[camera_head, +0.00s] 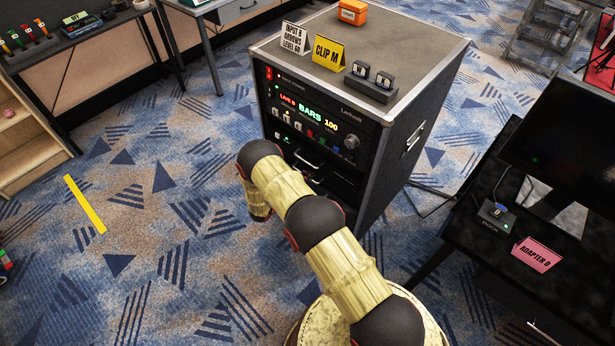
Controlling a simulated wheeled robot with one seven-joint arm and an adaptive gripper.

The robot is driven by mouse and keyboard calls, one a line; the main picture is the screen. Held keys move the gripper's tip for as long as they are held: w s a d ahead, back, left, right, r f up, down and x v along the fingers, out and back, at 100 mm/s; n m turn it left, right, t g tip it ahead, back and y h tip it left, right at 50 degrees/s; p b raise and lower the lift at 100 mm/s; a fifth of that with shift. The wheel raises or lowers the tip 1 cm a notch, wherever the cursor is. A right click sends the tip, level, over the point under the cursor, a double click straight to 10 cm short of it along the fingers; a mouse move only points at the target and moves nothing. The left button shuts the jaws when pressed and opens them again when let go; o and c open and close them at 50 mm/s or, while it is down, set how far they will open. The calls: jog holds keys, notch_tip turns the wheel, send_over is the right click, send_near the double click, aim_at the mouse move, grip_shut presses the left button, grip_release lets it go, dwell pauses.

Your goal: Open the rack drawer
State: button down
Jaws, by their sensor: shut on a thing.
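The rack (395,160) is a black case with metal edges, standing on the carpet in the middle of the head view. Its front has a lit panel reading "BARS 100" (318,115) with several knobs and buttons. Below the panel is a dark drawer front with a pale curved handle (308,160). My arm crosses in front of the rack's lower left and hides much of its lower front. The arm bends down at the rack's left side. My gripper's fingers are hidden behind the arm. I cannot tell whether the drawer stands out from the rack.
On the rack top are a yellow "CLIP M" card (329,52), a white card (296,38), an orange box (352,12) and a small two-key block (371,82). A black table (470,215) with a monitor stands close on the right.

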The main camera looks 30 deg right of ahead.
jog(key=f+b+v, duration=0.1)
jog(key=f+v, duration=0.1)
jog(key=v, duration=1.1)
jog(key=a+f+b+v, duration=0.1)
jog(key=f+v, duration=0.2)
jog(key=v, duration=1)
jog(key=shift+f, duration=0.3)
jog(key=shift+s, duration=0.1)
jog(key=c, duration=2.3)
grip_release()
jog(key=v, duration=1.2)
